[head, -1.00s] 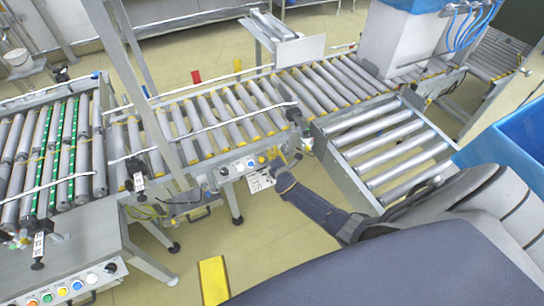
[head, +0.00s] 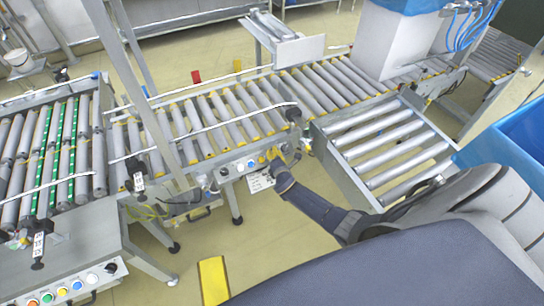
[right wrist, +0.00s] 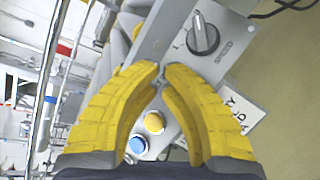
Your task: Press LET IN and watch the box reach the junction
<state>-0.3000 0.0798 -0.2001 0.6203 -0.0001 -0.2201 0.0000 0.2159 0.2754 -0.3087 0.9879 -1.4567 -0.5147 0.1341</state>
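My right gripper (head: 275,154) is at the front control panel of the middle roller conveyor. In the right wrist view its yellow fingers (right wrist: 161,68) have their tips together, with nothing between them. A yellow button (right wrist: 154,122) and a blue button (right wrist: 137,146) show between and behind the fingers. I cannot read which button is LET IN or see contact. A white box-like body (head: 395,45) with a blue top stands over the far conveyor. My left gripper is out of view.
A black SPEED knob (right wrist: 203,38) sits beyond the fingertips. The middle conveyor (head: 215,115) is empty. A short side roller section (head: 385,150) joins it at right. Another panel with coloured buttons (head: 62,291) is at lower left. A blue bin (head: 510,135) is at right.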

